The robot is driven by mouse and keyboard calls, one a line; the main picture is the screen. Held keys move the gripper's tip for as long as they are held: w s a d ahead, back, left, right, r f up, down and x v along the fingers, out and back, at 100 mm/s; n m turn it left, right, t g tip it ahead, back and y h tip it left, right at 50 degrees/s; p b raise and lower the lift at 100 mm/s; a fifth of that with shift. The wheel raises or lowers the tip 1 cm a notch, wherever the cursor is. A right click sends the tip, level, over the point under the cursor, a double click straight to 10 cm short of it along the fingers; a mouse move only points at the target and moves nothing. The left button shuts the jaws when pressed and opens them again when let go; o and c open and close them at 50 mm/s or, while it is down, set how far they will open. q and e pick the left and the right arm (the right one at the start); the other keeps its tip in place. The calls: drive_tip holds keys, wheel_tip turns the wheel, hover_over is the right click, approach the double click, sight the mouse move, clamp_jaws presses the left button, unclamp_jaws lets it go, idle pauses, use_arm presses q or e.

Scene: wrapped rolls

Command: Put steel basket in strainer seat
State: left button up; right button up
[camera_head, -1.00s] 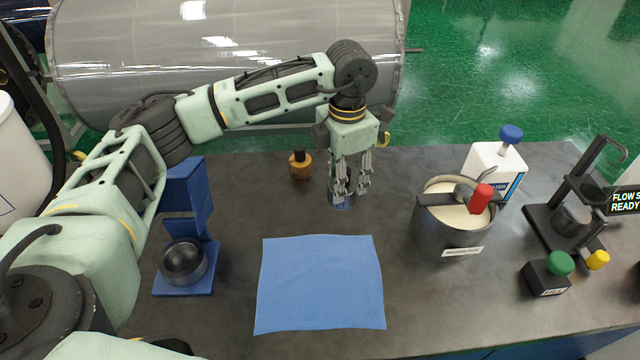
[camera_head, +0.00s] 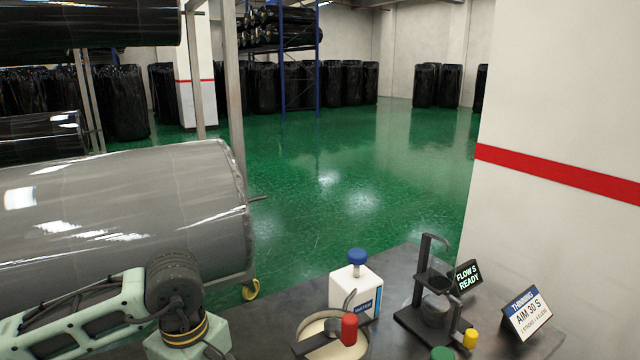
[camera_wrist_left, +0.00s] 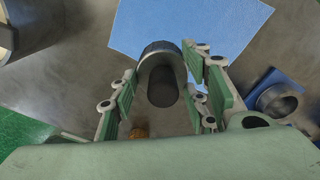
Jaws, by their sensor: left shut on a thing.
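In the left wrist view, the steel basket (camera_wrist_left: 158,52), a small grey cylinder with a ribbed rim and dark inside, sits between the fingers of my left gripper (camera_wrist_left: 162,84). The gripper is shut on it. In the head view only this arm's wrist shows at the lower left; its fingers and the basket are below the frame. A black stand with a ring and clear cup (camera_head: 437,283) is on the bench at right. A blue stand with a round dark cup (camera_wrist_left: 277,99) shows in the wrist view. I cannot tell which is the strainer seat. My right gripper is out of view.
A pot (camera_head: 325,345) with a red-handled tool and a white bottle with a blue cap (camera_head: 357,290) stand left of the black stand. A blue cloth (camera_wrist_left: 185,25) lies on the bench.

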use_arm(q)
drive_tip(key=s+m, duration=0.8)
drive_tip(key=m, duration=0.5)
drive_tip(key=shift+a+f, duration=0.2)
drive_tip(key=shift+f, duration=0.2)
